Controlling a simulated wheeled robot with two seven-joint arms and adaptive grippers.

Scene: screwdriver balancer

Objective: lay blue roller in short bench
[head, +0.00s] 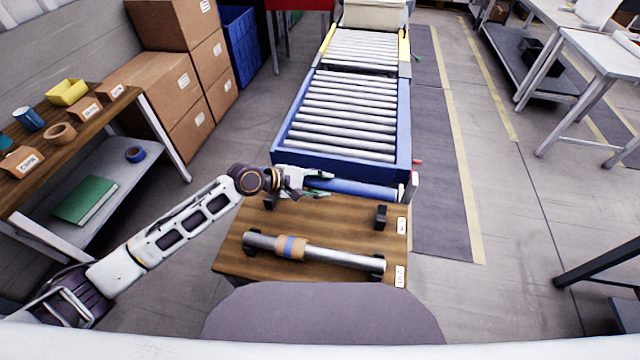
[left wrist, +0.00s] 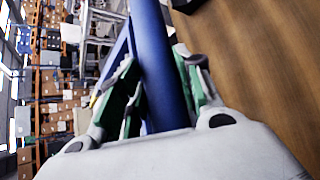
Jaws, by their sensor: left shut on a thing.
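The blue roller (head: 350,187) lies across the far edge of the wooden bench top, near the conveyor's near end. My left gripper (head: 318,184) is shut on it toward its left part. In the left wrist view the blue roller (left wrist: 155,50) runs between the green-padded fingers (left wrist: 160,88). On the bench top (head: 335,232), the far pair of black cradles (head: 381,217) is empty. The near pair (head: 378,265) carries a grey roller (head: 335,257) with a tan and blue band. I cannot read the bench labels. My right gripper is not in view.
A roller conveyor (head: 342,120) with a blue frame stands just beyond the bench. A shelf (head: 85,185) with boxes, tape and a green book is at the left. Cardboard boxes (head: 180,85) stand behind it.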

